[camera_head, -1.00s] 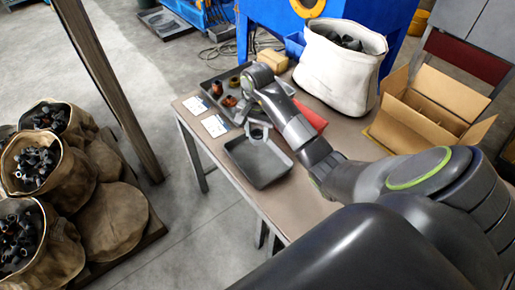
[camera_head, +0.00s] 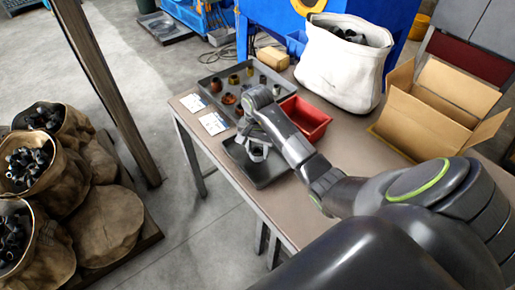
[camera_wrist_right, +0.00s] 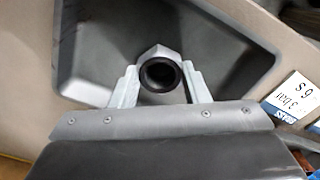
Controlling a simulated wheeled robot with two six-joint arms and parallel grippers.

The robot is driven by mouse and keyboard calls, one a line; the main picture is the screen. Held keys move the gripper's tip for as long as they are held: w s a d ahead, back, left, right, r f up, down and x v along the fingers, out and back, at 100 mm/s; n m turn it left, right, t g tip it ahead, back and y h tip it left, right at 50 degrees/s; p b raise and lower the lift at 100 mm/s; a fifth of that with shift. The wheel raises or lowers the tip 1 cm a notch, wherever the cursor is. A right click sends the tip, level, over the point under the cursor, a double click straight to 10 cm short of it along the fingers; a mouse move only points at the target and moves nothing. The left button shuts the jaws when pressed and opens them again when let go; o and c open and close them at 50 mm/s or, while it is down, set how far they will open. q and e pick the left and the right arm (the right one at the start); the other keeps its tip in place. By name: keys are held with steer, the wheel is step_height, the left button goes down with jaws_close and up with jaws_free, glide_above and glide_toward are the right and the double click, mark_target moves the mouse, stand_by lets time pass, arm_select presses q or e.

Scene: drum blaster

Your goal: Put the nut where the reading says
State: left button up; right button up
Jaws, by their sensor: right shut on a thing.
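My right gripper (camera_head: 257,152) is over the small dark tray (camera_head: 240,165) on the table. In the right wrist view its two pale fingers (camera_wrist_right: 160,82) are shut on the nut (camera_wrist_right: 159,53), a grey hexagonal piece with a dark round hole. The dark tray (camera_wrist_right: 90,50) lies beneath it there; I cannot tell whether the nut touches the tray floor. Two white cards, one at the left (camera_head: 193,102) and one nearer (camera_head: 213,124), lie at the table's left edge. A card with printed figures (camera_wrist_right: 290,98) shows at the wrist view's right. My left gripper is out of view.
A larger grey tray (camera_head: 212,84) with several fittings stands behind my gripper. A red bin (camera_head: 311,119) is just right of my forearm. A white sack (camera_head: 340,75) and an open cardboard box (camera_head: 430,110) stand farther right. Sacks of dark parts (camera_head: 30,165) are at the left.

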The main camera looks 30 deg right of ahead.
steer(key=shift+f+b, duration=0.3)
steer(key=shift+b, duration=0.1)
steer(key=o, duration=1.1)
steer(key=shift+r, duration=0.1)
